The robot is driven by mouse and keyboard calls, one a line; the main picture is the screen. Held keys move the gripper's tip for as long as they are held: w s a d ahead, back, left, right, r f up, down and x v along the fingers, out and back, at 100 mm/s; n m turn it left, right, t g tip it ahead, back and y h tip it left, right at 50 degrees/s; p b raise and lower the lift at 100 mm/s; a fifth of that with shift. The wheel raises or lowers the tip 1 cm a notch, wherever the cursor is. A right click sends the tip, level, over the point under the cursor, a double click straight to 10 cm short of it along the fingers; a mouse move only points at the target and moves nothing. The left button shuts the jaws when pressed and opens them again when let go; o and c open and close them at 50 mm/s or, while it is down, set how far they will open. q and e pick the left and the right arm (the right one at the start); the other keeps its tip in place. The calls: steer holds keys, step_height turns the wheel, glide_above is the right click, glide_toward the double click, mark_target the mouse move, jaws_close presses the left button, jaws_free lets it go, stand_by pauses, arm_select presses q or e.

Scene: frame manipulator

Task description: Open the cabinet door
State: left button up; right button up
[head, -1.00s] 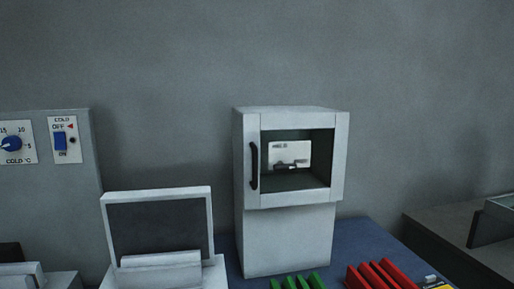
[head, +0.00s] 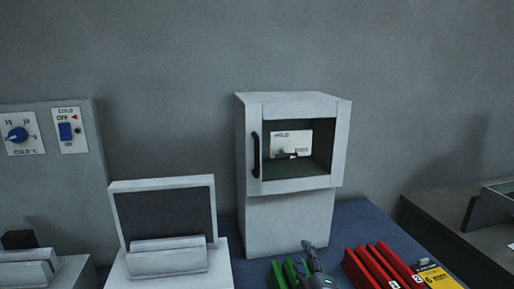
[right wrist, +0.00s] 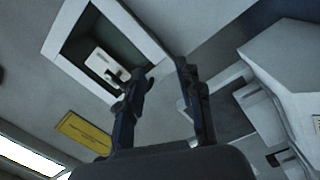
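The white cabinet (head: 290,222) stands on the blue-topped table against the wall. Its door (head: 296,187) has a square window and looks shut. A black vertical handle (head: 256,155) is on the door's left side. My right gripper (head: 308,249) shows at the bottom of the head view, low and in front of the cabinet, apart from the handle. In the right wrist view its two dark fingers (right wrist: 162,80) are spread with nothing between them. My left gripper is not in view.
Left of the cabinet stands a white unit with a dark panel (head: 162,217). Further left is a grey box with a blue dial (head: 17,135). Green racks (head: 278,275) and red racks (head: 385,264) lie in front, beside a yellow label (head: 440,280). The space before the door is clear.

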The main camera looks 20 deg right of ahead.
steer(key=w+a+r+n+t+y, duration=0.1)
steer(key=w+r+n+t+y, duration=0.15)
steer(key=r+n, duration=0.3)
steer(key=w+a+r+n+t+y, duration=0.1)
steer(key=w+r+n+t+y, duration=0.2)
steer(key=r, duration=0.4)
step_height(320, 180, up, 10)
steer(key=n+g+y+p, duration=0.6)
steer(key=n+p, duration=0.1)
steer(key=n, duration=1.5)
glide_above(257, 175)
steer(key=shift+w+d+f, duration=0.15)
steer(key=shift+w+f, duration=0.1)
steer(key=shift+w, duration=0.2)
jaws_close()
